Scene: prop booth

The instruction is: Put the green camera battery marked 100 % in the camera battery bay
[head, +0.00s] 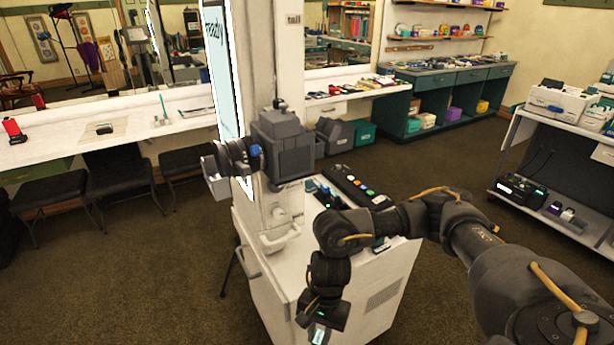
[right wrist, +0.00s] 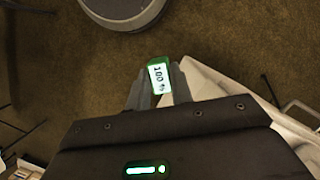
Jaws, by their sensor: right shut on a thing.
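My right gripper (head: 318,333) hangs low in the head view, in front of the white booth cabinet (head: 381,295). It is shut on the green camera battery (right wrist: 160,77). In the right wrist view the battery's white label reads 100 %, and it sits between the two fingertips. In the head view the battery shows only as a small bright patch at the fingers. A dark camera (head: 284,145) is mounted on the white booth column, up and left of the gripper and well apart from it. I cannot make out its battery bay. My left gripper is not in view.
A dark panel with coloured buttons (head: 349,186) lies on the cabinet top, near my right forearm. A white handle (head: 280,238) sticks out at the column's foot. A shelf cart (head: 560,140) stands at the right. Stools (head: 123,174) line the left counter. Open carpet lies left of the cabinet.

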